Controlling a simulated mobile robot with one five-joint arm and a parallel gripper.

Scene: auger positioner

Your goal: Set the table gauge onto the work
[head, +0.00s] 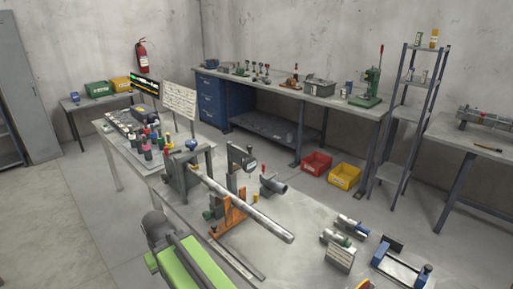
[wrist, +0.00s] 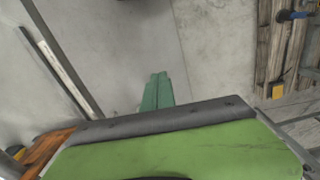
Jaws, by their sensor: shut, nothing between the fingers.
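In the head view a long pale bar (head: 245,206) runs from a grey stand (head: 184,178) over an orange support (head: 235,215) on the near table (head: 300,215). I cannot tell for sure which part is the table gauge or which is the work. A grey upright unit with a dark knob (head: 240,160) stands behind the bar. A dark cylinder on a bracket (head: 273,186) is right of it. In the wrist view my gripper (wrist: 157,90) shows as two green fingers together, shut and empty, over grey floor, touching nothing. The fingertips are not visible in the head view.
A blue-and-grey frame (head: 400,268) and small cylindrical devices (head: 346,228) occupy the table's right side. Red (head: 316,163) and yellow (head: 344,176) bins lie on the floor. The table's middle right is fairly clear.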

